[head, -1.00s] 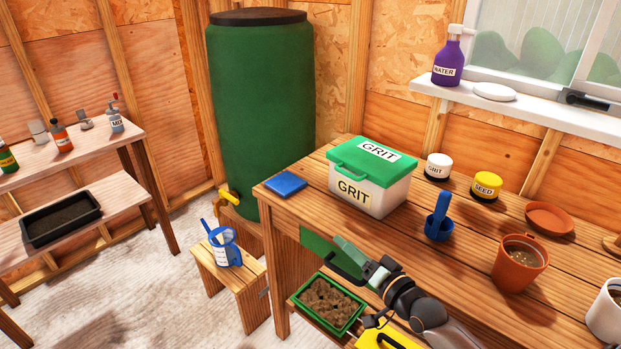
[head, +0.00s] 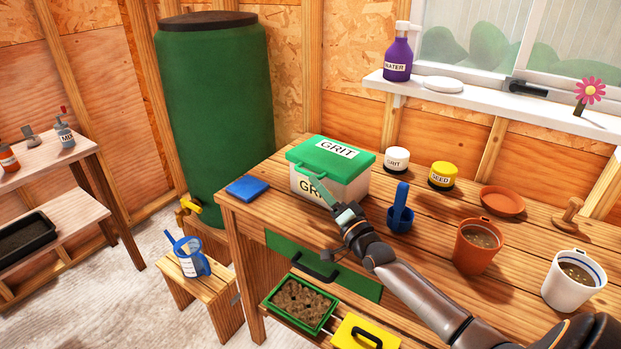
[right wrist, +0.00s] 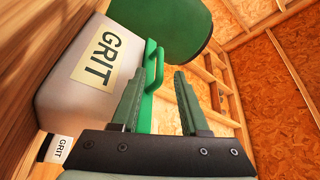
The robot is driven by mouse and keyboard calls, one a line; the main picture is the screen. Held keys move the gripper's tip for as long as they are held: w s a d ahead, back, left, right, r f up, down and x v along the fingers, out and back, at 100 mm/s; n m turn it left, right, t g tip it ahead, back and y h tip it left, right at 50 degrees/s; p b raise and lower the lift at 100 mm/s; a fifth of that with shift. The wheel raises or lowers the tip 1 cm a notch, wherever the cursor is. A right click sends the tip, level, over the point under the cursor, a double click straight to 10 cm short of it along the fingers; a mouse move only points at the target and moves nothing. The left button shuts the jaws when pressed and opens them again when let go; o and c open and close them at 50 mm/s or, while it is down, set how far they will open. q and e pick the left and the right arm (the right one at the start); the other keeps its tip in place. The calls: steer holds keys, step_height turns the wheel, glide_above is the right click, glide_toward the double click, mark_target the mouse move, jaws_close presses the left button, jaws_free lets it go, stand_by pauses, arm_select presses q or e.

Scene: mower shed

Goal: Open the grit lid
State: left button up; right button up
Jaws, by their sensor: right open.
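The grit box (head: 345,190) stands on the wooden bench, a pale bin with a green lid (head: 312,153) lying shut on it. Both lid and front carry GRIT labels. My right gripper (head: 322,190) is in front of the box and hides part of its front label. In the right wrist view the gripper (right wrist: 158,95) is open and empty. There the green lid handle (right wrist: 155,68) sticks out from the lid's edge, just beyond the fingertips and nearer the left finger. I cannot tell whether they touch. My left gripper is not in view.
On the bench, a blue pad (head: 248,188) lies left of the box. A blue scoop (head: 400,212), white grit jar (head: 396,159), yellow seed jar (head: 442,176) and terracotta pot (head: 478,245) stand to its right. A green water barrel (head: 215,110) stands behind left.

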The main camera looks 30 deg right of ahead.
mark_target(326, 160)
steer(key=shift+x, duration=2.3)
steer(key=shift+f, duration=0.1)
jaws_close()
